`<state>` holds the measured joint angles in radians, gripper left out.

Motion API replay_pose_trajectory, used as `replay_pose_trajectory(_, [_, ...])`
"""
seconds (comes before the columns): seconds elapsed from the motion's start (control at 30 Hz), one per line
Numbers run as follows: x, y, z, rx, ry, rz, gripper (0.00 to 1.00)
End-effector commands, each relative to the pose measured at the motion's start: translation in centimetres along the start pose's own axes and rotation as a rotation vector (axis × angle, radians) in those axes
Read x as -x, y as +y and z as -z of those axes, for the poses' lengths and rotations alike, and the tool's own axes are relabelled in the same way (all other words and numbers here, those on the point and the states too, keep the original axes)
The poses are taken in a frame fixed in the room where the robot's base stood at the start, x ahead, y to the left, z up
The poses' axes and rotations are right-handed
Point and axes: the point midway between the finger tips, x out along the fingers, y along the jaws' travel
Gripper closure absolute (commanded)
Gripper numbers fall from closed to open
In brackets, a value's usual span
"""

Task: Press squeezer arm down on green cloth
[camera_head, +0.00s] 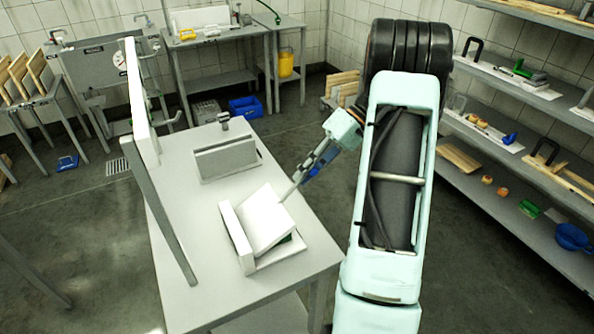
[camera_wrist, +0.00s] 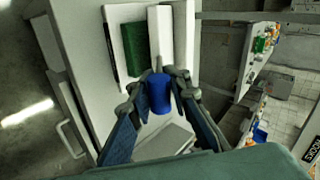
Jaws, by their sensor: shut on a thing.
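The white squeezer stands on the near part of the table. Its squeezer arm (camera_head: 270,218), a flat white plate, is tilted up over the base (camera_head: 283,255). The green cloth (camera_head: 288,238) shows as a small strip under the plate; more of it shows beside the white arm (camera_wrist: 160,35) in the wrist view (camera_wrist: 134,48). My gripper (camera_wrist: 160,80) is shut on the blue handle (camera_wrist: 160,98) of the squeezer arm. In the head view my gripper (camera_head: 290,192) is at the plate's upper right edge, and the handle is hard to make out.
A second white device (camera_head: 225,160) stands farther back on the table (camera_head: 190,290). A tall upright panel (camera_head: 142,100) rises at the table's left side. Shelves (camera_head: 535,140) with tools and small objects line the right wall.

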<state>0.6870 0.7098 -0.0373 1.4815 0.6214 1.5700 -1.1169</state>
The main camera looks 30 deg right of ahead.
Motion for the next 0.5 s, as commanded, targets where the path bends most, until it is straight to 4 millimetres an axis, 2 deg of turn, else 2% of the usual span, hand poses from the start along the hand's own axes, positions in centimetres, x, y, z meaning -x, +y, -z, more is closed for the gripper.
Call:
replay_pose_trajectory(0.2, [-0.18,1.19,-0.21,0.003,0.009,0.048,1.00])
replay_pose_trajectory(0.5, [-0.23,1.40,-0.26,0.003,0.011,0.063,1.00])
